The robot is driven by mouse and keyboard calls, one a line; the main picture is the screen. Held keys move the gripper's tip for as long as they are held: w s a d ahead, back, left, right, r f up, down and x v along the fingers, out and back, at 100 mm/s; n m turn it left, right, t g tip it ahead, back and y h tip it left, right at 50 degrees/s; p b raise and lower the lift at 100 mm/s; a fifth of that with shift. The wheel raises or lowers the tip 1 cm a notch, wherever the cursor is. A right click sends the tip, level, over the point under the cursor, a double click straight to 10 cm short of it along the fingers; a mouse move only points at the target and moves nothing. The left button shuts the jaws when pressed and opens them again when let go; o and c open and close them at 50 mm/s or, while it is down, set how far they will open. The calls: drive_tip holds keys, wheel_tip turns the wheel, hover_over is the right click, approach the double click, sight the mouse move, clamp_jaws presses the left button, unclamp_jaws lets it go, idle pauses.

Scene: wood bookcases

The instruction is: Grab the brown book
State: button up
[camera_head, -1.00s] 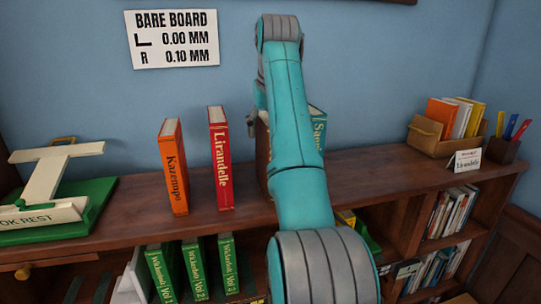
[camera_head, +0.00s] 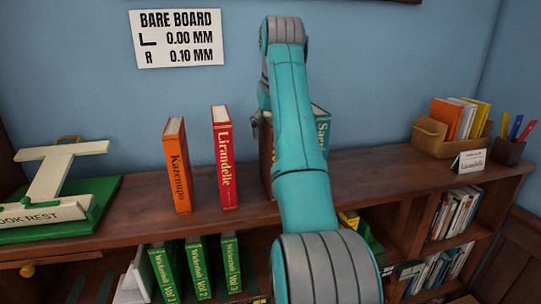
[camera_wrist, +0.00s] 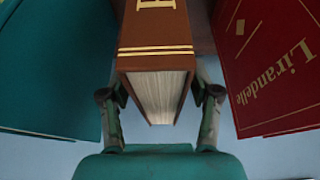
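The brown book (camera_wrist: 155,35) stands upright with gold lines and a gold letter on its spine; its cream page edge shows in the wrist view. In the head view only a narrow brown strip of it (camera_head: 266,158) shows beside my arm. My gripper (camera_wrist: 160,95) has its two fingers apart, one on each side of the brown book, with small gaps seeming to remain. In the head view my arm hides most of the gripper.
A red Lirandelle book (camera_head: 224,160) and a teal book (camera_head: 322,130) flank the brown one; an orange book (camera_head: 177,168) stands further left.

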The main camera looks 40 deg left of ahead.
clamp_jaws()
